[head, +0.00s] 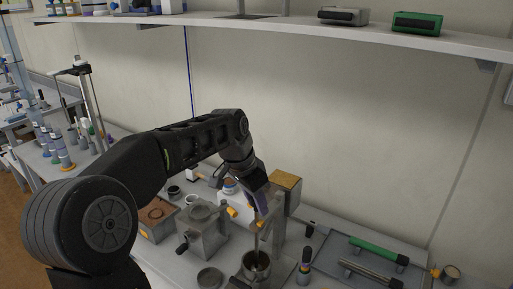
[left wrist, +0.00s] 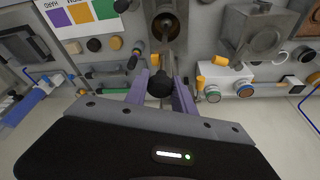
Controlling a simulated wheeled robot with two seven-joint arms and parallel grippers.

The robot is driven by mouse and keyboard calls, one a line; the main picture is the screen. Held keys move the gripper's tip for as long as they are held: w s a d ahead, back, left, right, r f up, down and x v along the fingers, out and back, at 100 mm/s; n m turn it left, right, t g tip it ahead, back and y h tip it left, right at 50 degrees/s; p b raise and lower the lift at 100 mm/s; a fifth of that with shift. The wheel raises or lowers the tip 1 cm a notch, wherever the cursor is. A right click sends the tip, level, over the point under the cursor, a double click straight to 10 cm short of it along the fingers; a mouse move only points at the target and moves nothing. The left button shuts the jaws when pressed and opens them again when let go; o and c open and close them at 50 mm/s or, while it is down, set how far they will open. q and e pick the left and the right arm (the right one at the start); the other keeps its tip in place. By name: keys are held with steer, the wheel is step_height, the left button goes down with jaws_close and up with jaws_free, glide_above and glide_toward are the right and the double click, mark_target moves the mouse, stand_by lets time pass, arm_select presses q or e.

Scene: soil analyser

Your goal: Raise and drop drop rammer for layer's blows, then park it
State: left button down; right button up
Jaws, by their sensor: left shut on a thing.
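The drop rammer (head: 261,236) stands upright over the metal mould (head: 257,262) on the bench, its lower end inside the mould. My left gripper (head: 263,211) comes down from above and is shut on the rammer's upper end. In the left wrist view the fingers (left wrist: 161,93) close on the rammer's dark round knob (left wrist: 160,84), with the rod running on to the round mould opening (left wrist: 168,23). The contact of the rammer's foot with the soil is hidden. My right gripper is in neither view.
A grey hand-cranked machine (head: 204,238) stands left of the mould. A tan-topped box (head: 286,187) is behind it. A tray (head: 340,257) with a green-handled tool (head: 379,250) lies to the right. A shelf (head: 300,27) runs above along the wall.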

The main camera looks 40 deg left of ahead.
arm_select(q)
step_height(320, 180, up, 6)
steer(key=p, duration=0.4)
steer(key=shift+r, duration=0.5)
step_height(320, 180, up, 8)
stand_by(0.4)
steer(key=c, duration=1)
jaws_free()
steer(key=shift+o, duration=0.2)
steer(key=shift+f, duration=0.1)
